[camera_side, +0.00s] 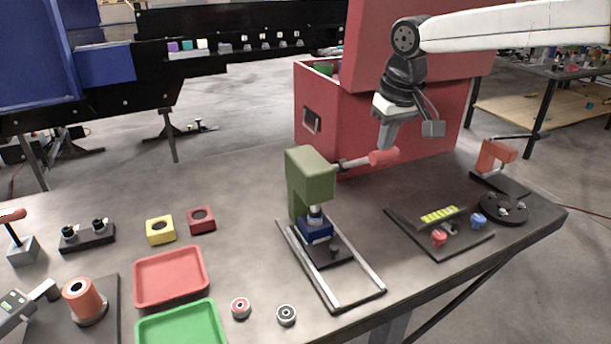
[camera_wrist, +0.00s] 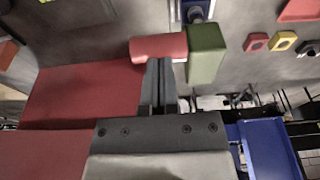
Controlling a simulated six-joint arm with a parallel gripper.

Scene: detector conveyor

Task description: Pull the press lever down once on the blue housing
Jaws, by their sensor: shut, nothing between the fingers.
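The green press (camera_side: 313,177) stands on the table, with its lever's red handle (camera_side: 383,157) sticking out to the right, roughly level. The blue housing (camera_side: 315,230) sits under the press ram on a dark sliding plate between two rails. My gripper (camera_side: 386,145) is shut and empty, pointing down just above the red handle; whether it touches the handle is unclear. In the wrist view the closed fingers (camera_wrist: 158,66) reach to the red handle (camera_wrist: 158,47), beside the green press (camera_wrist: 206,50). A bit of the blue housing (camera_wrist: 196,14) shows past it.
A large red box (camera_side: 430,120) stands behind my gripper. A red tray (camera_side: 171,276), a green tray (camera_side: 182,325), and yellow (camera_side: 160,230) and red (camera_side: 201,219) blocks lie left of the press. A dark fixture plate (camera_side: 437,232) with small parts lies right.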

